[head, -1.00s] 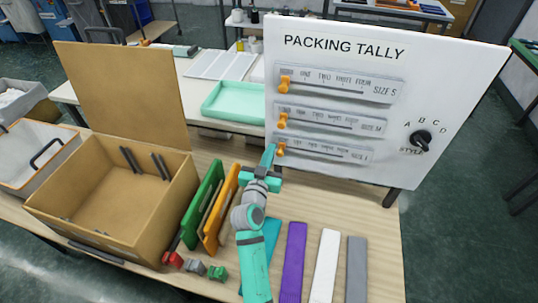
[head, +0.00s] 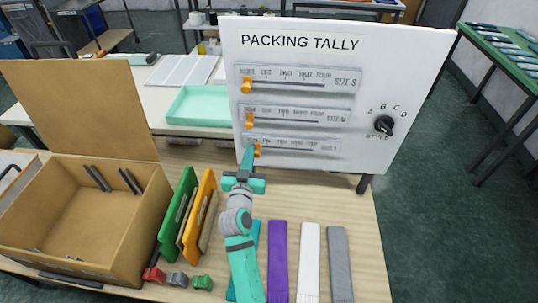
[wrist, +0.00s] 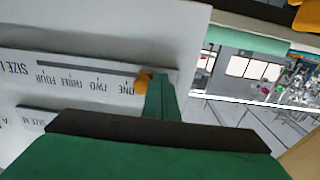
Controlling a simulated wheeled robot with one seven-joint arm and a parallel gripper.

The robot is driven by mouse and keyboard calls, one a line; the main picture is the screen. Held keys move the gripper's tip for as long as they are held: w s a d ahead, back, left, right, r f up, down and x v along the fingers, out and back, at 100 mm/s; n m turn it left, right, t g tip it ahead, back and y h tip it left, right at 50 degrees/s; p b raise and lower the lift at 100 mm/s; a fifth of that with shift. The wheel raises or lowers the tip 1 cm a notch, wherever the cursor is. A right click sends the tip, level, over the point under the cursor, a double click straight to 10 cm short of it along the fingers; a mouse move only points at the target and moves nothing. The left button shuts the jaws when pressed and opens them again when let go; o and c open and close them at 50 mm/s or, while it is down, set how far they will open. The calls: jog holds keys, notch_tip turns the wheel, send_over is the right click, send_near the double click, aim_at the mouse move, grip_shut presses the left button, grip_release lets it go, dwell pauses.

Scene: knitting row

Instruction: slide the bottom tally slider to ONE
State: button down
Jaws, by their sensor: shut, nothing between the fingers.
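The white packing tally board (head: 420,60) stands upright on the table with three slider rows. The bottom slider's orange knob (head: 257,150) is near the left end of its slot, just short of the ONE mark. The wrist view shows the board upside down, with this knob (wrist: 143,83) beside the word ONE. My gripper (head: 248,154) is shut and empty. Its fingertips (wrist: 162,84) are at the knob's NONE side, seemingly touching it, and hide the NONE label. The top knob (head: 247,85) and middle knob (head: 249,120) are at their left ends.
A style dial (head: 384,125) is on the board's right. An open cardboard box (head: 120,235) stands at left, with green (head: 178,215) and orange (head: 199,215) panels beside it. Coloured strips lie below the board. The slot right of the bottom knob is clear.

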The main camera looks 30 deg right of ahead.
jog(key=shift+s+d, duration=0.75)
jog(key=shift+d, duration=0.2)
jog(key=shift+w+a, duration=0.3)
jog(key=shift+a, duration=0.15)
jog(key=v, duration=0.8)
jog(key=shift+a, duration=0.1)
dwell(0.4)
